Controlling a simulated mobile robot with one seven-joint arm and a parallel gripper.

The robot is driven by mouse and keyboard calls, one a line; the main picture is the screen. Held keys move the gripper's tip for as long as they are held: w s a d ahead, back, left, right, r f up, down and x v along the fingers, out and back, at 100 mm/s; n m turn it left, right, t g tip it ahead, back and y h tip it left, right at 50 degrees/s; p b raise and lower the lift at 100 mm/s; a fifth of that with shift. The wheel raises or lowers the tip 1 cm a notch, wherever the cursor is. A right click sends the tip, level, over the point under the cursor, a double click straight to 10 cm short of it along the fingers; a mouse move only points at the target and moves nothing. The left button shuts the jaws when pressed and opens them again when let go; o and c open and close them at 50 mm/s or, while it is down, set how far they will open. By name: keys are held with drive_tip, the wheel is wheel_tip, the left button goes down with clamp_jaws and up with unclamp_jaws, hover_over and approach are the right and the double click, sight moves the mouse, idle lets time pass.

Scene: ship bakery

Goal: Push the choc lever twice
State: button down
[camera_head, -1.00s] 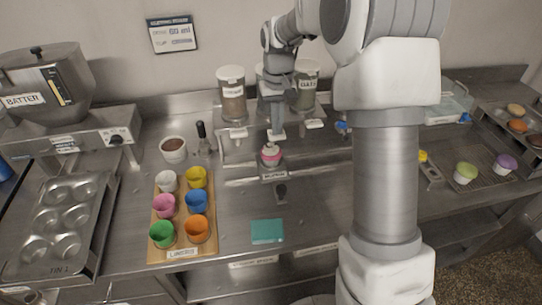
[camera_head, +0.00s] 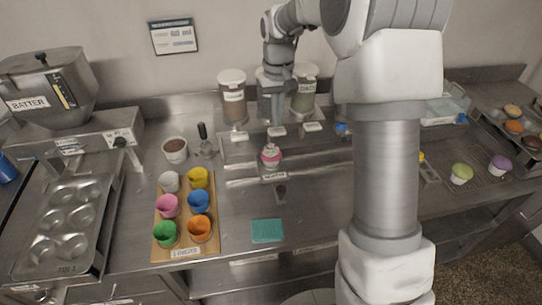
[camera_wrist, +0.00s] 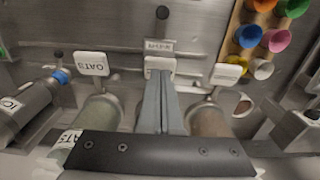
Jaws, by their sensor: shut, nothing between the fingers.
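Three topping dispensers stand in a row against the back wall. The middle one is mostly hidden behind my gripper (camera_head: 277,115), and its name does not show. Its white lever tab (camera_head: 277,131) sticks out in front; it also shows in the wrist view (camera_wrist: 159,64). My gripper is shut and empty, fingers pointing down, with the tips close above or at this tab; contact cannot be told. A pink-wrapped cupcake (camera_head: 271,156) with a pale top stands below, in front of this tab. The left dispenser (camera_head: 233,97) and right dispenser (camera_head: 304,93) have their own white tabs.
A board of coloured cups (camera_head: 184,222), a brown-filled cup (camera_head: 175,150) and a black-handled tool (camera_head: 203,135) are at left. A teal cloth (camera_head: 267,230) lies in front. Neighbouring lever tabs (camera_head: 236,137) (camera_head: 312,126) stand close on both sides.

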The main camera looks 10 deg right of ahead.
sight(277, 130)
drive_tip(key=shift+f, duration=0.2)
idle(0.4)
drive_tip(key=shift+f+b, duration=1.2)
drive_tip(key=shift+f, duration=0.55)
drive_tip(key=shift+r, duration=0.15)
drive_tip(key=shift+r+p, duration=1.5)
drive_tip(key=shift+r, duration=0.3)
drive_tip(key=shift+r, duration=0.1)
wheel_tip(277, 130, up, 6)
drive_tip(key=p, duration=0.4)
drive_tip(key=shift+p, duration=0.3)
